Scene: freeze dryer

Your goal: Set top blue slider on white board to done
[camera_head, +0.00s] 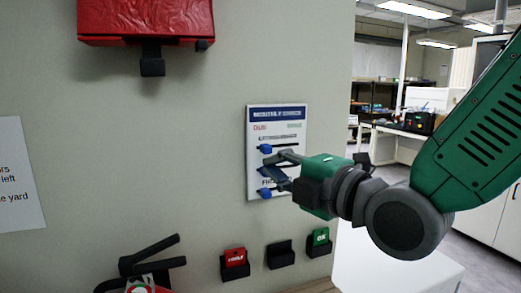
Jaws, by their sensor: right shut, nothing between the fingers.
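The white board (293,121) with a blue header hangs on the wall near the middle of the head view. A red label is at its upper left and a faint green one at its upper right. The top blue slider (264,148) sits at the left side, under the red label. Another blue slider (264,193) is at the board's lower left. My right gripper (269,165) reaches in from the right in front of the board, shut and empty, its fingers just below the top slider. It hides part of the lower rows. Whether it touches the board is unclear. My left gripper is out of view.
A red box (145,18) is on the wall at upper left. A black handle (152,257) is at lower left. Below the board are small black holders with a red card (235,256) and a green card (320,237). A lab room opens at right.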

